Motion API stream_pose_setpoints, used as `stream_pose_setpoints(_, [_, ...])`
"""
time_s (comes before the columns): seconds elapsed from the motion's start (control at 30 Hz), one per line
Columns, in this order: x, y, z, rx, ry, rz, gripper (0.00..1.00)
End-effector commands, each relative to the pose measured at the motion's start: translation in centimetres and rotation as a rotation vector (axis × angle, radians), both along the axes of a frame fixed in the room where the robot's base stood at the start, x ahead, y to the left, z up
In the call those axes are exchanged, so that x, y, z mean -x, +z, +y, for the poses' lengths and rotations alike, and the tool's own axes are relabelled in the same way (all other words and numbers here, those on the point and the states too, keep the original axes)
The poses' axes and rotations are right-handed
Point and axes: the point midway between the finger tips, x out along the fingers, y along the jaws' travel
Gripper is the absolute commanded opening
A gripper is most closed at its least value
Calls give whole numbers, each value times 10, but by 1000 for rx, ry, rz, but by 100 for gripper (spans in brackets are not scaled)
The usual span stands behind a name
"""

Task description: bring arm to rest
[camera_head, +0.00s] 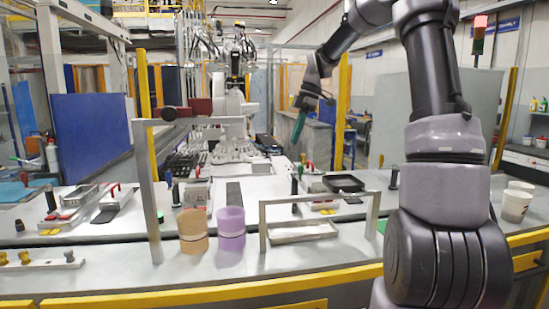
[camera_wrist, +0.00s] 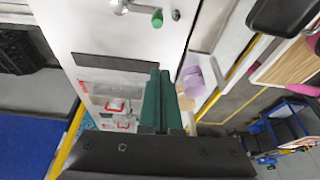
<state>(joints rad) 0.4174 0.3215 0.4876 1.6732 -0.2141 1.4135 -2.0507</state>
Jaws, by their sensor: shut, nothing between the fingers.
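My arm rises on the right of the head view, bends at the top and reaches back down to the left. My gripper (camera_head: 296,138) hangs at its end, tilted, above the worktop behind the metal frame. In the wrist view its two dark green fingers (camera_wrist: 159,73) lie side by side, closed together, with nothing between them. The gripper is apart from everything on the table.
A tan cup (camera_head: 192,232) and a purple cup (camera_head: 231,230) stand on the worktop (camera_head: 110,262) left of a metal frame (camera_head: 320,200). A black tray (camera_head: 344,184) lies behind the frame. White cups (camera_head: 515,206) stand far right. A yellow rail (camera_head: 210,295) edges the front.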

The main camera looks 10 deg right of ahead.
Motion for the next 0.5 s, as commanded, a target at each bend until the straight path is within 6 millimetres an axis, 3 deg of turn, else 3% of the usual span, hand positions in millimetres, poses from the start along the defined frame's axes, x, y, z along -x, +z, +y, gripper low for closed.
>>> stream_pose_setpoints(0.17, [39,24,8,73,-239,-4,0])
stream_pose_setpoints(0.5, [156,65,4,33,-1038,-60,0])
